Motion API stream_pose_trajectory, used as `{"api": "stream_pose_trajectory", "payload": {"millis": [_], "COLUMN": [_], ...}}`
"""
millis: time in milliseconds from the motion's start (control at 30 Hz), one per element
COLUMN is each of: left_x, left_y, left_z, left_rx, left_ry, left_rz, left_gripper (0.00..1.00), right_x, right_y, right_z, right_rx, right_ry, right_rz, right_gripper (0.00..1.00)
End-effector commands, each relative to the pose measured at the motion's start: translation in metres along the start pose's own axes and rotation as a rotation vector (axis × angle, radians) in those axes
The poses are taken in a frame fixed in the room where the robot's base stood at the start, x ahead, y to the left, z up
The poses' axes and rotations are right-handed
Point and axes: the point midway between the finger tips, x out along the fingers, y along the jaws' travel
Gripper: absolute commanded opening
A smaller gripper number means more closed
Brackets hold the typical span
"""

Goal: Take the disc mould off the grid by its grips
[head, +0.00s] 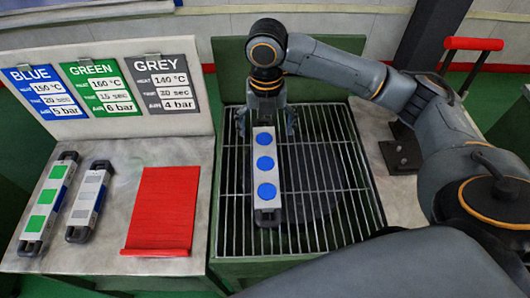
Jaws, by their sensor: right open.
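The disc mould (265,178) is a long light-grey bar with three blue discs along its top and a dark grip at its near end. It lies lengthwise on the metal grid (325,165). My right gripper (265,125) is at the far end of the mould, pointing down, with its fingers apart on either side of that end. The far grip is hidden by the gripper, and I cannot tell whether the fingers touch it. My left gripper is out of view.
On the left bench lie a mould with green squares (43,205), a mould with grey bars (90,200) and a red mat (163,210). Behind them stands a board with blue, green and grey cards (97,88). A red-handled lever (472,44) stands at the back right.

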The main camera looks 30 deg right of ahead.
Motion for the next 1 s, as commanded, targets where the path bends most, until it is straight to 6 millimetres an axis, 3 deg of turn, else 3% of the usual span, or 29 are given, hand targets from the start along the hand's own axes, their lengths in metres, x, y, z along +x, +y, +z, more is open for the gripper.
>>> {"api": "stream_pose_trajectory", "payload": {"millis": [400, 633, 800, 1000], "left_x": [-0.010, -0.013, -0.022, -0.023], "left_y": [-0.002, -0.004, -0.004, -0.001], "left_z": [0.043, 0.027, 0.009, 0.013], "left_rx": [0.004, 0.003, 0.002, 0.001], "left_ry": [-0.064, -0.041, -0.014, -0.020], "left_rz": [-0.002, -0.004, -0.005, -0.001], "left_gripper": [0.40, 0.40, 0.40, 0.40], "right_x": [0.072, 0.088, 0.113, 0.133], "right_y": [-0.001, -0.001, 0.000, 0.000], "right_z": [-0.001, -0.001, -0.001, 0.000], "right_rx": [-0.002, -0.002, -0.003, -0.003], "right_ry": [0.003, 0.003, 0.003, -0.001], "right_rz": [-0.002, -0.003, -0.004, -0.002], "right_gripper": [0.92, 0.92, 0.92, 0.92]}}
